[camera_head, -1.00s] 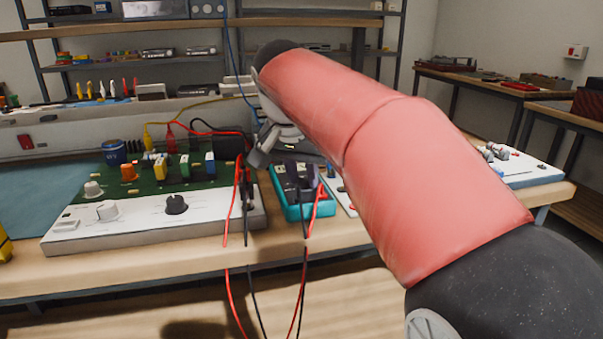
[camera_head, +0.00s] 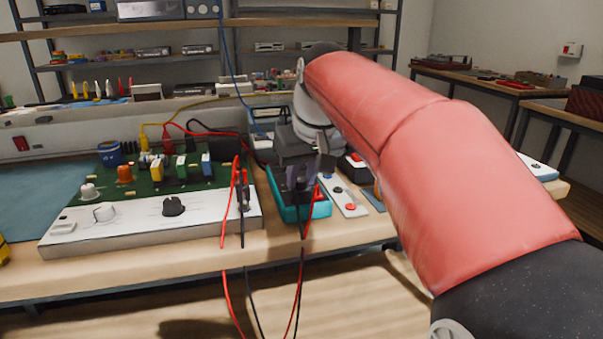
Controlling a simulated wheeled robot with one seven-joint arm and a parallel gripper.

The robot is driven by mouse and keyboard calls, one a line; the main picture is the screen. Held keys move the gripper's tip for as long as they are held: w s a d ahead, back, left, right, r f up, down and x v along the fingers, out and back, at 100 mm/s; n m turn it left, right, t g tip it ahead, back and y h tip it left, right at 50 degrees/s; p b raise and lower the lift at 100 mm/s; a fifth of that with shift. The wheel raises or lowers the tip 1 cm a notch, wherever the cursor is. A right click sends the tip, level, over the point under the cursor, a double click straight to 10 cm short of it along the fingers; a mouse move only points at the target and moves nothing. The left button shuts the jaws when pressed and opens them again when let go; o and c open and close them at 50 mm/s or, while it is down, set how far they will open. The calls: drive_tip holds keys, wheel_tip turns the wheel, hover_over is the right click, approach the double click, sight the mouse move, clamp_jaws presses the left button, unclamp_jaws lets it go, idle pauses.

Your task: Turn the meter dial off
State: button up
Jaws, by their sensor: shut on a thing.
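The meter (camera_head: 319,210) is a teal-cased unit lying on the workbench, right of the white-and-green circuit panel. Red and black leads hang from its front end. My gripper (camera_head: 302,178) points down over the middle of the meter, with its dark fingers at the face. It is shut on the meter dial. The dial is hidden behind the fingers, so its pointer and setting cannot be read. My red arm reaches in from the lower right.
The panel (camera_head: 150,223) with knobs and colored blocks stands left of the meter. A white strip with buttons (camera_head: 345,196) lies close on its right. Red and black leads (camera_head: 240,200) hang over the bench's front edge (camera_head: 190,265).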

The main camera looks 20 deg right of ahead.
drive_tip(key=shift+n, duration=0.3)
idle(0.4)
drive_tip(key=o, duration=1)
drive_tip(key=v, duration=0.7)
drive_tip(key=shift+d+r, duration=0.15)
drive_tip(key=shift+r, duration=0.2)
drive_tip(key=shift+s, duration=0.15)
